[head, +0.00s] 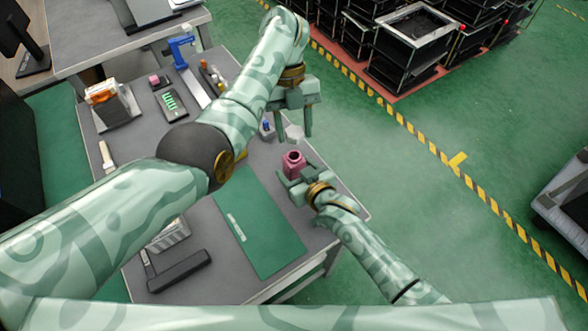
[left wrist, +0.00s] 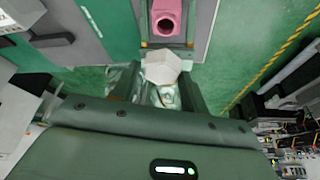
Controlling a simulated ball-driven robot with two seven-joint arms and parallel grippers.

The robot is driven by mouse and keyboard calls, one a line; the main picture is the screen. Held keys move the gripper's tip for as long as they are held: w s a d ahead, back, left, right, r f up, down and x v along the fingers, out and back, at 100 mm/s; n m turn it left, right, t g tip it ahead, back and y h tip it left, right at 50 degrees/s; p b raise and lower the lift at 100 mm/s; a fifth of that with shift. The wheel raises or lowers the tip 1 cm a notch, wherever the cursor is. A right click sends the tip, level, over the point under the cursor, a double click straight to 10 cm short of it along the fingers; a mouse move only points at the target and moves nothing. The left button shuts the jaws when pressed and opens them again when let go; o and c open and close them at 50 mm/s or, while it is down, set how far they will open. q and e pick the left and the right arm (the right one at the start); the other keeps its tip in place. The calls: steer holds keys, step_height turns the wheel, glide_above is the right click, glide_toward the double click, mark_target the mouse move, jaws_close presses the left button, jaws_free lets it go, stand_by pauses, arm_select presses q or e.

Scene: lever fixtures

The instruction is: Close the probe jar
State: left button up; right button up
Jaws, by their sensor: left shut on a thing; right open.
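The pink probe jar (head: 293,163) stands near the table's right edge, its dark round mouth uncovered. The left wrist view also shows the jar (left wrist: 168,16), at the top. My left gripper (head: 294,134) is shut on a pale, many-sided lid (left wrist: 161,66), held between its fingers. The lid is apart from the jar, on its far side in the head view. My right gripper (head: 300,174) is open at the jar's near side. Whether its fingers touch the jar cannot be told.
A green mat (head: 258,222) lies on the grey table (head: 205,250) near the jar. A small blue item (head: 266,126) is beside my left gripper. A black device (head: 178,270), a blue stand (head: 182,50) and a box (head: 113,103) stand further left. Green floor lies right of the table.

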steer(key=shift+w+a+f, duration=0.25)
steer(key=shift+w+a, duration=0.05)
steer(key=shift+w, duration=0.2)
jaws_close()
arm_select(q)
step_height(320, 180, down, 4)
steer(key=shift+a+r, duration=0.1)
steer(key=shift+f, duration=0.65)
